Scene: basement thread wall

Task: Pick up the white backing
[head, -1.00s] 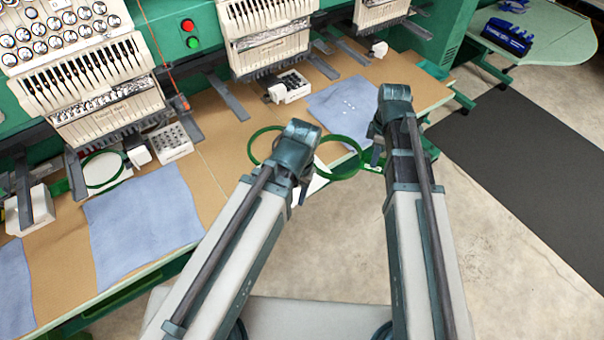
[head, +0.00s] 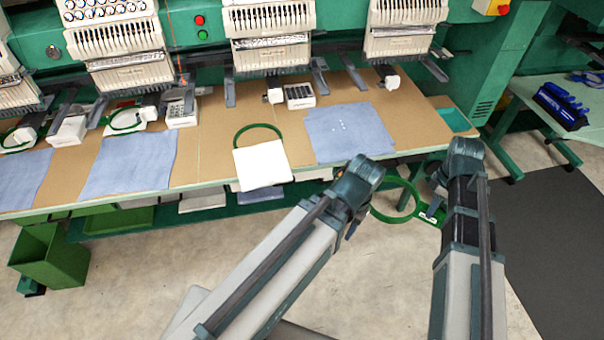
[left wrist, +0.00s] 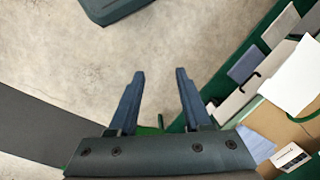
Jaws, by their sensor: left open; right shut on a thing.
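The white backing (head: 262,165) is a flat white square at the table's front edge, over the near part of a green hoop (head: 257,133). It also shows at the right of the left wrist view (left wrist: 293,78). My left gripper (head: 352,218) is off the table's front, to the right of the backing and apart from it. In the left wrist view its fingers (left wrist: 161,74) are open with only floor between them. My right gripper (head: 433,210) is shut on another green hoop (head: 373,212), held in front of the table; my left gripper partly hides this hoop.
The brown tabletop (head: 215,150) carries blue cloths (head: 347,132) and a small white box (head: 299,97). Embroidery heads (head: 272,40) hang above the back. A green bin (head: 50,255) stands lower left. Shelves with folded pieces lie under the table. Floor in front is clear.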

